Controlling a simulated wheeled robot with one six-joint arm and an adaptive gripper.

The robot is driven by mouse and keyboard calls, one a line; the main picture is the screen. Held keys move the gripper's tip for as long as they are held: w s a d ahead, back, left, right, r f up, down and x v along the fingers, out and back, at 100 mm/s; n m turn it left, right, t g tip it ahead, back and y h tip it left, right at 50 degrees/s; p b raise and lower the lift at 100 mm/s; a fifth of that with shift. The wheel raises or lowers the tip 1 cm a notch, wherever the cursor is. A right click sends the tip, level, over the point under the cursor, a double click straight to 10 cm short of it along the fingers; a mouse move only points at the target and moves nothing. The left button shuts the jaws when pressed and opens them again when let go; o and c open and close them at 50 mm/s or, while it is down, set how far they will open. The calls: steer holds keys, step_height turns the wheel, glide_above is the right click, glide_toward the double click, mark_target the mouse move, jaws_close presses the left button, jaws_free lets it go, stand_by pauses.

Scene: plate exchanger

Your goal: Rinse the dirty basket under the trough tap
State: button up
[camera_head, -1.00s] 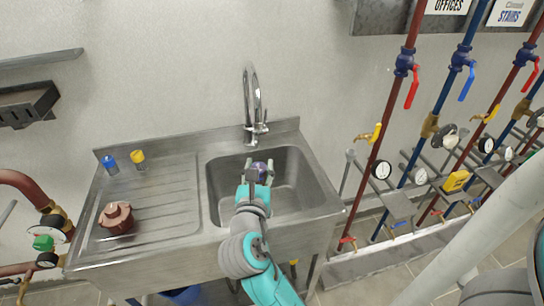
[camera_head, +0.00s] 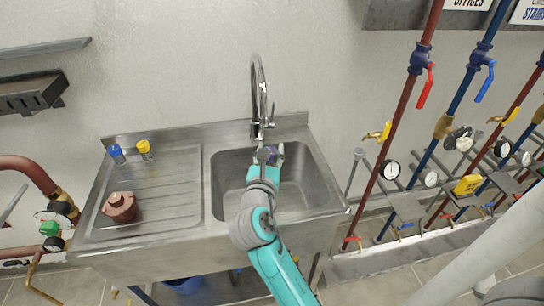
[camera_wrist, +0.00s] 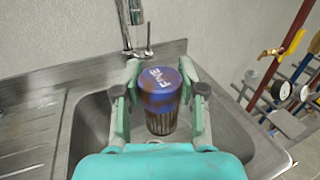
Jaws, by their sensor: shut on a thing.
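The dirty basket (camera_wrist: 160,95) has a blue top marked "FINE" with brown stains and a ribbed lower part. My gripper (camera_wrist: 160,98) is shut on it, a finger on each side, and holds it upright over the trough basin. In the head view my gripper (camera_head: 270,155) is over the back part of the basin (camera_head: 308,190), and my wrist hides most of the basket. The chrome tap (camera_head: 260,100) stands behind the basin, with its base also in the wrist view (camera_wrist: 132,30). I cannot tell whether water runs.
A ribbed drainboard (camera_head: 170,195) lies left of the basin. It bears a reddish-brown part (camera_head: 120,207), a blue-capped item (camera_head: 117,154) and a yellow-capped item (camera_head: 145,150). Pipes with valves and gauges (camera_head: 390,169) stand to the right.

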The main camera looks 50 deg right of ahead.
steer(key=w+d+f, duration=0.1)
steer(key=w+d, duration=0.4)
steer(key=w, duration=0.1)
steer(key=shift+w+f, duration=0.3)
stand_by(0.5)
steer(key=shift+s+d, duration=0.1)
steer(key=shift+d, duration=0.1)
stand_by(0.3)
steer(key=shift+s+d, duration=0.25)
steer(key=shift+d, duration=0.1)
steer(key=shift+w+a, duration=0.15)
steer(key=shift+a, duration=0.05)
steer(key=shift+w+a, duration=0.25)
steer(key=shift+a, duration=0.05)
steer(key=shift+s+d, duration=0.1)
stand_by(0.4)
steer(key=shift+s+d, duration=0.3)
steer(key=shift+d, duration=0.05)
